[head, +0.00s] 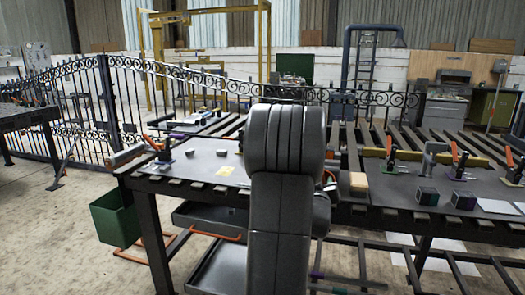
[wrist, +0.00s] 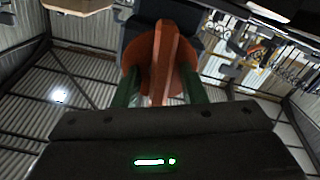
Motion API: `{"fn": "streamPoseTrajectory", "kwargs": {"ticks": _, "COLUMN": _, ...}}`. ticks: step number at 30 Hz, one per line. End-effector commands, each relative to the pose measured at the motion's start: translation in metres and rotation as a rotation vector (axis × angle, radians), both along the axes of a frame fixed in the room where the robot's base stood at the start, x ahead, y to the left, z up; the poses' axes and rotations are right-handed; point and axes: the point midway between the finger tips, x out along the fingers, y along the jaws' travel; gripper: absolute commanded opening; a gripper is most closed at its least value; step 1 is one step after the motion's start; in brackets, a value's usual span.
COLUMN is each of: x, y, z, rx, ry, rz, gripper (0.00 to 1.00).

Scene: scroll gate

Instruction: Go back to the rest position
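My arm stands upright in the middle of the head view and covers part of the workbench (head: 205,163). My gripper is hidden there. In the wrist view my gripper (wrist: 162,80) is tilted so that the roof and walls show behind it. Its dark body with a lit green strip fills the bottom. Two green bars run up from it beside a reddish-brown rounded part with an upright ridge. A dark block lies behind that part.
Clamps with orange handles (head: 459,160), dark cubes (head: 427,196) and a tan block (head: 359,182) are on the bench. A black scroll gate (head: 105,90) stands behind. Open floor (head: 60,235) lies at left.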

Motion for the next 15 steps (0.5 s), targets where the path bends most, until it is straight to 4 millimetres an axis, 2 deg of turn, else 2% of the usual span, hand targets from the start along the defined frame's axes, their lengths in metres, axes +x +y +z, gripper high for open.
{"fn": "streamPoseTrajectory", "kwargs": {"ticks": 7, "x": -0.001, "y": 0.001, "z": 0.004, "rx": -0.138, "ry": 0.042, "rz": 0.001, "gripper": 0.38}}
{"fn": "streamPoseTrajectory", "kwargs": {"ticks": 15, "x": -0.056, "y": 0.017, "z": -0.001, "rx": -0.131, "ry": 0.037, "rz": 0.001, "gripper": 0.38}}
